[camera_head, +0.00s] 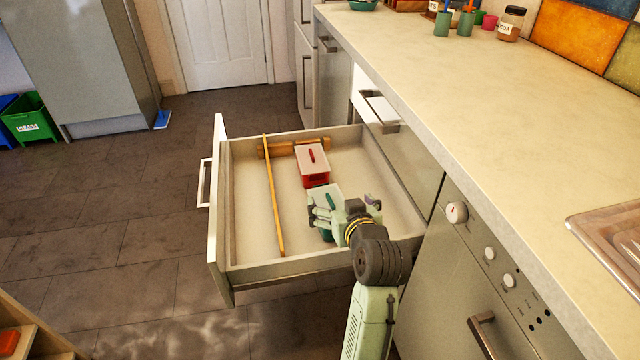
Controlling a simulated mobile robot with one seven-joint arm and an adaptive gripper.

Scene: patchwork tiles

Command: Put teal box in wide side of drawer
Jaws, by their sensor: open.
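The teal box (325,193), with a pale lid and a teal mark on top, is in the open drawer (290,270), partly hidden by my gripper (322,216). It sits on the right of the yellow divider (273,195), in the wider compartment. My gripper is open, its fingers over the near part of the box. I cannot tell if they touch it. A red box (312,164) with a pale lid stands just behind the teal box in the same compartment.
A wooden rolling pin (280,149) lies across the back of the drawer, near the divider's far end. The worktop (470,110) runs along the right, above the drawer's right edge. The drawer floor right of the boxes is clear.

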